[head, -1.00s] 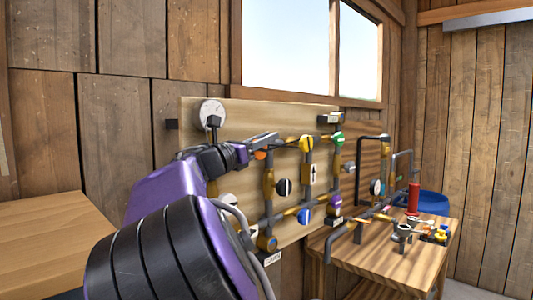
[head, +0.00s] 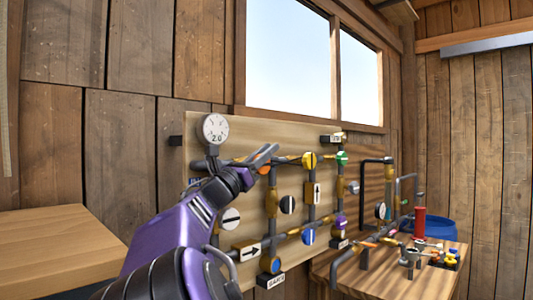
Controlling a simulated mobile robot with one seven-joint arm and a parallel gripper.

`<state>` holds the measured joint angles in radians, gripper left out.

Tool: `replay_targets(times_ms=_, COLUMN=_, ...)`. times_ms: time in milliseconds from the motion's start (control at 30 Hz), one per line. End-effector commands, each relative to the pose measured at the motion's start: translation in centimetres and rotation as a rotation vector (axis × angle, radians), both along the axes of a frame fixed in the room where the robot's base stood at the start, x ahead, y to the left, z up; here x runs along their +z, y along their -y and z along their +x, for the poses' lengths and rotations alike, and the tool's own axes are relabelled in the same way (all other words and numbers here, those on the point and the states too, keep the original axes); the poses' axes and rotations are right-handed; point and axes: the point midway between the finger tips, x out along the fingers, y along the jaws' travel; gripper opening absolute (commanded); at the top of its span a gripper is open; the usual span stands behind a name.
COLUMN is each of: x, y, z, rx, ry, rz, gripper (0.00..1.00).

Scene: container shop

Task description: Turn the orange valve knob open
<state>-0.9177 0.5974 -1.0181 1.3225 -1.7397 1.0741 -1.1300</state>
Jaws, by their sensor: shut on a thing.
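The orange valve knob (head: 265,170) shows as a small patch on the upper pipe of the wooden valve board (head: 222,262), right of the round pressure gauge (head: 215,127). My gripper (head: 265,157) reaches up from the lower left and is shut on the knob. The fingers hide most of the knob, so I cannot tell its exact angle. The gauge face appears to read 2.0.
Close by on the board are a yellow knob (head: 310,160), a green knob (head: 342,158) and a black-and-white knob (head: 288,204). A workbench (head: 400,284) with a red cylinder (head: 420,221) stands at right. A bare tabletop (head: 55,243) is at left.

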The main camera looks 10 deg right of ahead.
Motion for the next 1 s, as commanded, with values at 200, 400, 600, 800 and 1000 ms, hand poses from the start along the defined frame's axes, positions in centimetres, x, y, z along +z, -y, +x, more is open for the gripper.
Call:
replay_targets(times_ms=200, x=-0.1, y=0.0, z=0.0, rx=-0.001, ry=-0.001, rz=0.000, gripper=0.53)
replay_targets(times_ms=400, x=0.0, y=0.0, z=0.0, rx=-0.001, ry=-0.001, rz=0.000, gripper=0.53)
replay_targets(times_ms=600, x=1.3, y=0.0, z=0.0, rx=0.000, ry=0.001, rz=0.002, gripper=0.53)
replay_targets(times_ms=800, x=5.2, y=0.1, z=0.0, rx=0.000, ry=0.004, rz=0.002, gripper=0.53)
replay_targets(times_ms=1000, x=8.6, y=0.0, z=0.0, rx=0.000, ry=0.001, rz=0.001, gripper=0.53)
